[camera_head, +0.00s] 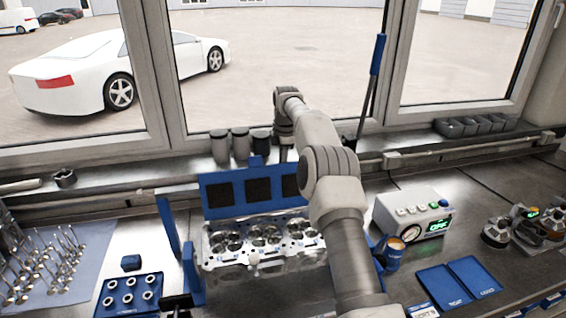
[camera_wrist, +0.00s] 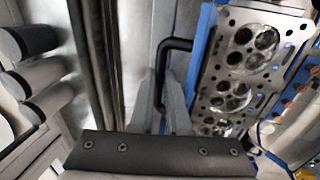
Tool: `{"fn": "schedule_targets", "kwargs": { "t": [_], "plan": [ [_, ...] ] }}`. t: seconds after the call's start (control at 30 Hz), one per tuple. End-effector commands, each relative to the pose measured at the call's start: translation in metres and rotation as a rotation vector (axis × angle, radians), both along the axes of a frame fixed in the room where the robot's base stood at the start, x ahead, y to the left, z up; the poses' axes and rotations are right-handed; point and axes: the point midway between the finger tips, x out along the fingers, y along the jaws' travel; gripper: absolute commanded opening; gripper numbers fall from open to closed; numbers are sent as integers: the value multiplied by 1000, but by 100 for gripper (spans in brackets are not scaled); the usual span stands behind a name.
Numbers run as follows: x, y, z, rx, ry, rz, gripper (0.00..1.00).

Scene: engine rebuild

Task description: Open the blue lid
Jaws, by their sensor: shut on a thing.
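The blue lid (camera_head: 219,194), a panel with dark square windows, stands upright behind the metal cylinder head (camera_head: 262,240) in the head view. The cylinder head also shows in the wrist view (camera_wrist: 262,22), with a blue strip (camera_wrist: 203,48) along its left side. My gripper (camera_wrist: 160,112) is shut on a black bent handle (camera_wrist: 178,44), which runs up between its grey fingers and turns right toward the blue strip. In the head view my gripper is behind the lid, mostly hidden by my arm and the lid. Where the handle joins the lid is unclear.
Dark-topped cylinders (camera_head: 240,143) stand on the sill, close to my wrist. A blue post (camera_head: 168,225) rises left of the cylinder head. A gauge box (camera_head: 410,214) and blue trays (camera_head: 443,287) are at right. A blue-gripped rod (camera_head: 377,55) stands by the window.

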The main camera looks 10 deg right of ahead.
Motion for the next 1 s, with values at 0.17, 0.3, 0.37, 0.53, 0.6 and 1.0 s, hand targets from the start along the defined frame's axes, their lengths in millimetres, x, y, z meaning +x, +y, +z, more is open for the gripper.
{"fn": "schedule_targets", "kwargs": {
  "t": [0.17, 0.3, 0.37, 0.53, 0.6, 1.0],
  "plan": [
    [2, 0, 6, 0, -15, 0, 24],
    [2, 0, 5, 0, -11, 0, 45],
    [2, 0, 4, 0, -9, 0, 45],
    [1, 0, 4, 0, -7, -1, 45],
    [1, 0, 7, 0, -7, -1, 45],
    [-10, 0, 66, 0, -11, 0, 45]
  ]
}}
